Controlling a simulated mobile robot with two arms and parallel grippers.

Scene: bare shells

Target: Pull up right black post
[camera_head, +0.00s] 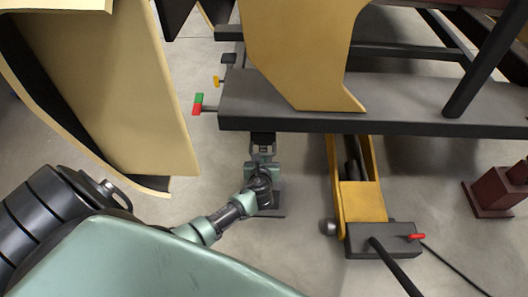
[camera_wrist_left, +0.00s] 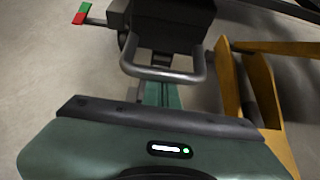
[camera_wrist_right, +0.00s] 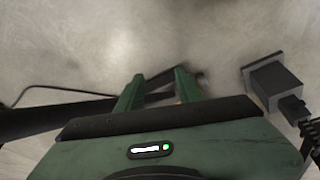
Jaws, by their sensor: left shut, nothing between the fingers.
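A short black post (camera_head: 263,139) shows under the edge of the dark frame (camera_head: 370,115), just above my left gripper (camera_head: 262,154). In the left wrist view a grey loop handle (camera_wrist_left: 135,55) crosses in front of my left fingers (camera_wrist_left: 161,92), below a black block (camera_wrist_left: 170,20). The left fingers are together and empty; whether they touch the handle I cannot tell. A dark red stand with a square base (camera_head: 492,198) is at the far right. A dark stand (camera_wrist_right: 275,84) shows right of my right gripper (camera_wrist_right: 158,88), whose fingers are apart.
A yellow jack (camera_head: 363,200) with a black base and long dark handle (camera_head: 395,267) stands right of my left gripper. A tan panel (camera_head: 115,90) hangs at the left. A red and green lever (camera_head: 198,104) sticks out beside the frame.

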